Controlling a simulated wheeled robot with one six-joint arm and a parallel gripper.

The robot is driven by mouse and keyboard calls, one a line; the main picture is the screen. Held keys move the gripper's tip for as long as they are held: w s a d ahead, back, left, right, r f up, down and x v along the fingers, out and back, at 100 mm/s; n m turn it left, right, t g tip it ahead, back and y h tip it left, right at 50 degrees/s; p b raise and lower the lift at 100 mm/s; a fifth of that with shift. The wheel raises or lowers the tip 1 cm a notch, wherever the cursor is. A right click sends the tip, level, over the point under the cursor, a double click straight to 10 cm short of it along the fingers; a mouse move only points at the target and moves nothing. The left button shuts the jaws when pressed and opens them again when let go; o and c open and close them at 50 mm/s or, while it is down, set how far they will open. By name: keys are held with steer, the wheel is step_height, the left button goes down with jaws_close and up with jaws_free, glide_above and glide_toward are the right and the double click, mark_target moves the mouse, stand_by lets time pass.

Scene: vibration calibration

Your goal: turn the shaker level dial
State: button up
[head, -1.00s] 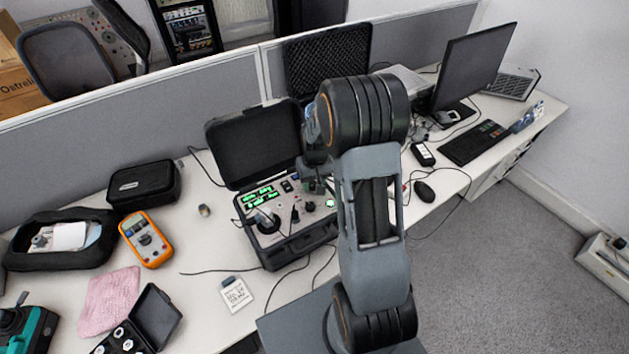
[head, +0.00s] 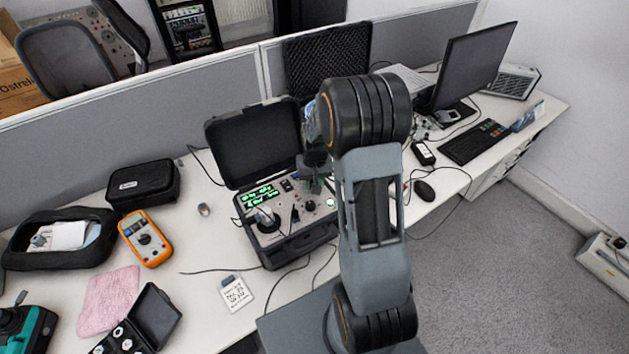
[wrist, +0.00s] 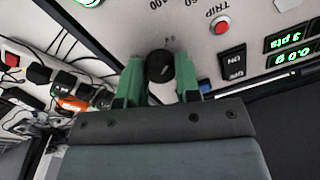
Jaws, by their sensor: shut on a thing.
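The shaker level dial is a black round knob (wrist: 159,66) on the light panel of the calibrator case, seen in the wrist view. My gripper (wrist: 159,78) has its two green fingers on either side of the knob, shut on it. In the head view the open black case (head: 300,247) stands on the desk with green lit displays (head: 262,195). My gripper (head: 316,184) reaches down over the right part of its panel there. The knob itself is hidden in the head view by my gripper and arm.
Beside the knob on the panel are a red TRIP button (wrist: 220,25) and a black rocker switch (wrist: 232,66). A shaker head (head: 266,219) stands at the panel's left. The raised lid (head: 252,145) is behind. An orange multimeter (head: 146,238) and cables lie to the left.

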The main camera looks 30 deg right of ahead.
steer(key=m+b, duration=0.1)
steer(key=m, duration=0.5)
steer(key=m+b, duration=0.1)
steer(key=m, duration=0.4)
steer(key=shift+a+r+m, duration=0.1)
steer(key=shift+m, duration=0.2)
stand_by(0.3)
steer(key=o, duration=0.6)
steer(key=shift+o, duration=0.2)
step_height(320, 180, up, 14)
steer(key=b, duration=0.1)
steer(key=shift+s, duration=0.35)
stand_by(0.4)
